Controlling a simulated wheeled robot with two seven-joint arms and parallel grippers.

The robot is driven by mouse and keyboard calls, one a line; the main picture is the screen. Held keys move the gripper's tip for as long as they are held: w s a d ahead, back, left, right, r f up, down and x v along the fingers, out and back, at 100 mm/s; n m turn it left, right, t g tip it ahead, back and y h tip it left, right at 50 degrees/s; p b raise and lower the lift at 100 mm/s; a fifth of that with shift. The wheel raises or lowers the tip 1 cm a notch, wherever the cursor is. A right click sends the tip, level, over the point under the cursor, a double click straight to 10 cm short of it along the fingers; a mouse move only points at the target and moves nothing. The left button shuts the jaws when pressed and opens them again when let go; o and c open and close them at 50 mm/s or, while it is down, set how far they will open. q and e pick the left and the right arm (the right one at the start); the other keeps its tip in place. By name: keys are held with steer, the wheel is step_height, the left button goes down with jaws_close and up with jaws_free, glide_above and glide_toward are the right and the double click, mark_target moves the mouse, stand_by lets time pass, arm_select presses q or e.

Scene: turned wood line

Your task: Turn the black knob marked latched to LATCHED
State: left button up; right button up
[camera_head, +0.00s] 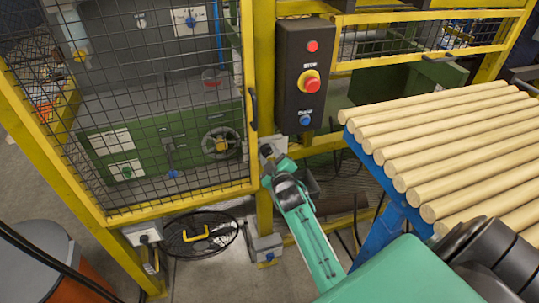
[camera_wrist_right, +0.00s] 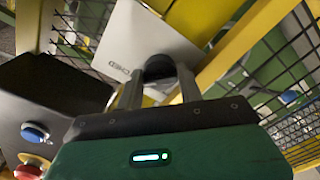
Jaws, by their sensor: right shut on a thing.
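The black knob (camera_wrist_right: 158,70) sits on a pale grey plate (camera_wrist_right: 140,35) fixed to the yellow fence post. Dark lettering on the plate beside the knob is too small and tilted to read fully. My right gripper (camera_wrist_right: 159,78) is shut on the knob, one finger on each side, in the right wrist view. In the head view my right gripper (camera_head: 270,165) reaches up to the plate (camera_head: 272,147) and mostly hides the knob there. I cannot tell the knob's turned position. My left gripper is not in view.
A black control box (camera_head: 305,75) with red and blue buttons hangs just above the gripper. A yellow mesh door (camera_head: 165,110) stands to the left with a dark handle (camera_head: 253,108). Wooden rods (camera_head: 450,150) lie on a blue-framed rack to the right, close to my arm.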

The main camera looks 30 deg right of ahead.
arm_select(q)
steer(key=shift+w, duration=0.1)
arm_select(e)
steer(key=shift+f, duration=0.1)
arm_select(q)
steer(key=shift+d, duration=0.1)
arm_select(e)
steer(key=o, duration=0.7)
steer(key=shift+s, duration=0.1)
steer(key=shift+s+a, duration=0.1)
steer(key=shift+s, duration=0.15)
arm_select(q)
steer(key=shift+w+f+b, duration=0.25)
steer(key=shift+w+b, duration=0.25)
steer(key=shift+b, duration=0.05)
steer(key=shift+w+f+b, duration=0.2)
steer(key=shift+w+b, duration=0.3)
arm_select(e)
steer(key=v, duration=1.3)
steer(key=shift+s, duration=0.1)
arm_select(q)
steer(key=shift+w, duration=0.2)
